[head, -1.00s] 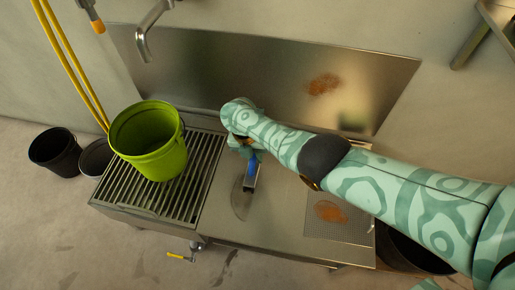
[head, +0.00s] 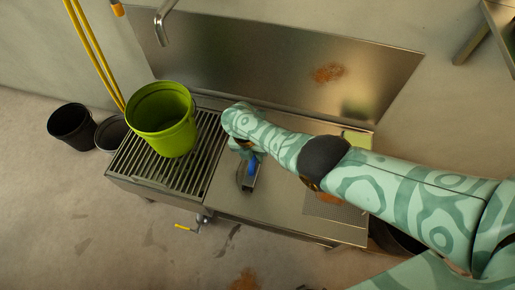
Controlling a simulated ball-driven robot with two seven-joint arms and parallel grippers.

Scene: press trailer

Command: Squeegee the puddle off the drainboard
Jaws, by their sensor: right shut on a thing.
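The steel drainboard (head: 275,205) lies right of a slatted grate in the middle of the view. My right gripper (head: 248,153) is over its left part, shut on a squeegee with a blue handle (head: 252,168). The squeegee's head (head: 248,186) points toward the front edge and is low at the board; exact contact is hard to tell. A faint darker wet patch, the puddle (head: 240,176), shows just left of the squeegee, partly hidden by it. My right forearm covers the board's back right. My left gripper is not in view.
A green bucket (head: 162,122) stands on the grate (head: 196,170). A steel backsplash (head: 270,62) with a brown stain rises behind. A faucet (head: 161,25) hangs at top left. A brown smear lies on a mat (head: 335,212) at right. Dark buckets (head: 70,126) stand on the floor at left.

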